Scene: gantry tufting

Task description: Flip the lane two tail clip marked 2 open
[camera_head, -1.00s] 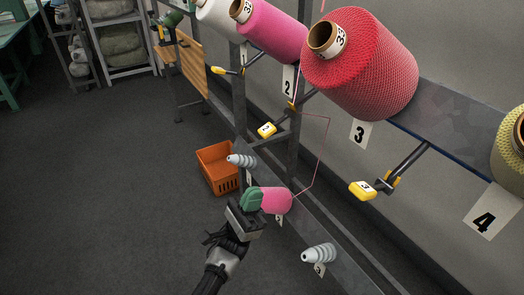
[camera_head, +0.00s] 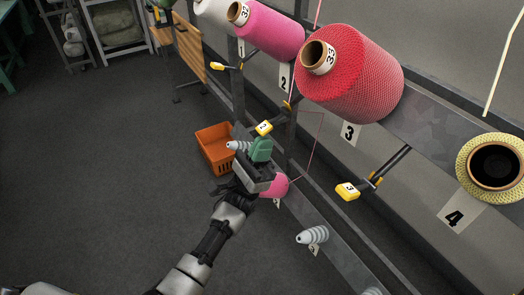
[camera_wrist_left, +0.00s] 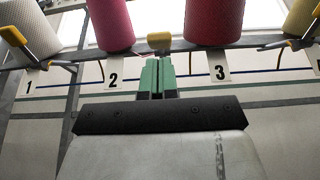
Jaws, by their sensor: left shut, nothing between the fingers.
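The lane two tail clip (camera_head: 264,128) is a yellow tab marked 2 on a dark arm, below the pink cone (camera_head: 270,30) and the plate marked 2 (camera_head: 284,80). In the left wrist view the yellow tab (camera_wrist_left: 159,41) sits just beyond my fingertips. My left gripper (camera_head: 261,147), with green fingers, is shut and empty, just below the tab; I cannot tell whether they touch. It also shows in the left wrist view (camera_wrist_left: 157,68). A pink thread (camera_head: 318,140) runs down to a lower pink cone (camera_head: 274,186), partly hidden by my gripper. My right gripper is not in view.
Clip 3 (camera_head: 348,191) hangs to the right under the red cone (camera_head: 358,75); clip 1 (camera_head: 217,66) is to the left. An orange crate (camera_head: 214,158) stands on the floor. A grey cone holder (camera_head: 312,235) sits on the lower rail. The floor at left is clear.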

